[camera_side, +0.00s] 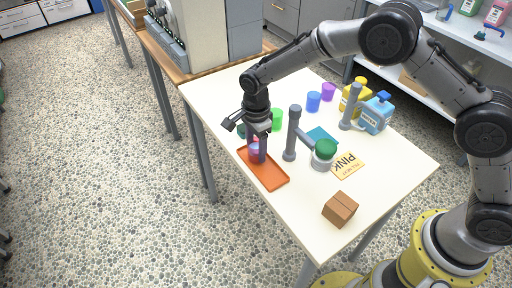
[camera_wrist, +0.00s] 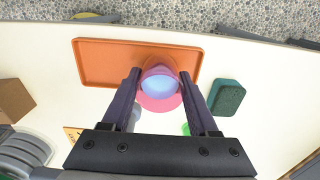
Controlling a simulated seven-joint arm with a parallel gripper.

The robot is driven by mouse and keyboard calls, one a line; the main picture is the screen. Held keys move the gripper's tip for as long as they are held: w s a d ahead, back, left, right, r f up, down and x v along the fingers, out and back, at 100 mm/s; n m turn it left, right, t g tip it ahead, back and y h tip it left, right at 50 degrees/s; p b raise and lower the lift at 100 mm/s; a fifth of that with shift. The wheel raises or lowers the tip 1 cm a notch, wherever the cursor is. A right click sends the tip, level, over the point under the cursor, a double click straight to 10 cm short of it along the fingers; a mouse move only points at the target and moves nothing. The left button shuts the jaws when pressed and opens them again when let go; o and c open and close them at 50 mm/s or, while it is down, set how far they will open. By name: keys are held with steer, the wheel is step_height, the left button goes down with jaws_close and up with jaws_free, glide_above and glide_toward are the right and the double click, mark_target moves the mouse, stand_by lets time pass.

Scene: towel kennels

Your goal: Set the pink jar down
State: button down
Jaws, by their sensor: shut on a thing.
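The pink jar (camera_wrist: 160,103) sits between the two fingers of my gripper (camera_wrist: 165,92) in the wrist view, with a light blue patch in its middle. My gripper (camera_side: 257,152) is shut on it and points down. In the side view the jar (camera_side: 253,149) is partly hidden by the fingers and appears at the far left end of the orange tray (camera_side: 270,176). In the wrist view it overlaps the near rim of the tray (camera_wrist: 105,64). I cannot tell whether its base touches anything.
A dark green sponge (camera_wrist: 228,97) lies beside the tray. Blue (camera_side: 313,101) and purple cups (camera_side: 328,91) are farther back.

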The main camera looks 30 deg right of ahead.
steer(key=shift+f, duration=0.3)
steer(key=shift+c, duration=0.8)
jaws_free()
steer(key=shift+r, duration=0.1)
step_height(320, 180, up, 12)
steer(key=shift+r, duration=0.15)
